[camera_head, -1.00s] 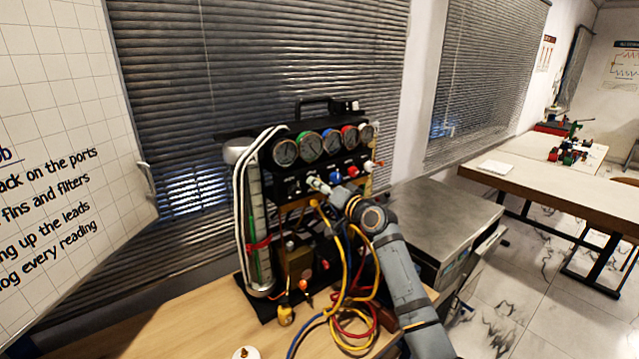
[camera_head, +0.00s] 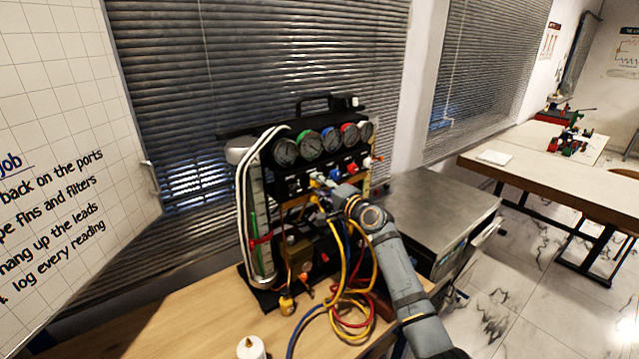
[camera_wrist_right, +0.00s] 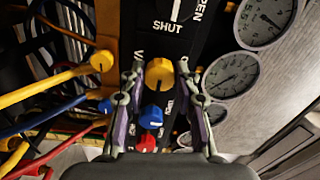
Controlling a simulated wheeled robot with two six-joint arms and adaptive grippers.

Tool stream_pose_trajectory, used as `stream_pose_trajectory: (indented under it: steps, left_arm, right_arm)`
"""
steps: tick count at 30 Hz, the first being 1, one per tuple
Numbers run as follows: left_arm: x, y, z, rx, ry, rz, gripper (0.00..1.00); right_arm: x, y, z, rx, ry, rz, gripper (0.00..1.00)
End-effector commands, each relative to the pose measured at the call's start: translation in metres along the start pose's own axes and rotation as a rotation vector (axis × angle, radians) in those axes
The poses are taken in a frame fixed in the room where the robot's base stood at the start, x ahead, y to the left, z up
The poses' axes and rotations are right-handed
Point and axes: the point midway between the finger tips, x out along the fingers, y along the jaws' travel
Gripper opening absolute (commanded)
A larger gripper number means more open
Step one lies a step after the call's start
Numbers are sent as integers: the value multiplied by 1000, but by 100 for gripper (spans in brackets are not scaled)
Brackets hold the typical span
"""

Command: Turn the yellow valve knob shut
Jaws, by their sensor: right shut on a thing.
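The yellow valve knob (camera_wrist_right: 159,74) sits on the black panel of the gauge rig, between the fingertips of my right gripper (camera_wrist_right: 161,68) in the right wrist view. The right gripper is shut on this knob, one finger on each side. A dark mark shows on the knob's lower part. Above it the panel carries a white pointer drawing with the words SHUT and OPEN (camera_wrist_right: 168,27). In the head view my right gripper (camera_head: 320,183) reaches the valve row from the right and covers most of the knob. My left gripper is not in view.
A blue knob (camera_head: 336,172) and a red knob (camera_head: 351,168) are beside the gripped one. Round gauges (camera_head: 310,144) line the panel above. Yellow, blue and red hoses (camera_head: 345,300) hang close below my right arm. A white bottle (camera_head: 251,347) stands on the wooden bench.

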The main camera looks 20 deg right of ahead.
Motion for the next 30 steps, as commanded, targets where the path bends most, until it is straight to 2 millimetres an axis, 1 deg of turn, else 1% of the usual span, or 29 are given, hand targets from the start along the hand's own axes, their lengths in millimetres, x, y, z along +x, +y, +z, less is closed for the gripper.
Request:
stream_pose_trajectory:
  steps: [15, 16, 20, 21, 30]
  left_arm:
    - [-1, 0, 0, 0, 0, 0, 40]
    - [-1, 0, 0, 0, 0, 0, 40]
    - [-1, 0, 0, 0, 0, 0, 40]
    - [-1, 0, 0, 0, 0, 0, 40]
    - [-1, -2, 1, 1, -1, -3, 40]
  right_arm:
    - [0, 1, 0, 19, 0, 1, 0]
    - [0, 1, 0, 19, 0, 1, 34]
    - [0, 1, 0, 18, 0, 1, 52]
    - [0, 1, 0, 18, 0, 1, 54]
    - [-2, 1, 0, 17, 0, 0, 54]
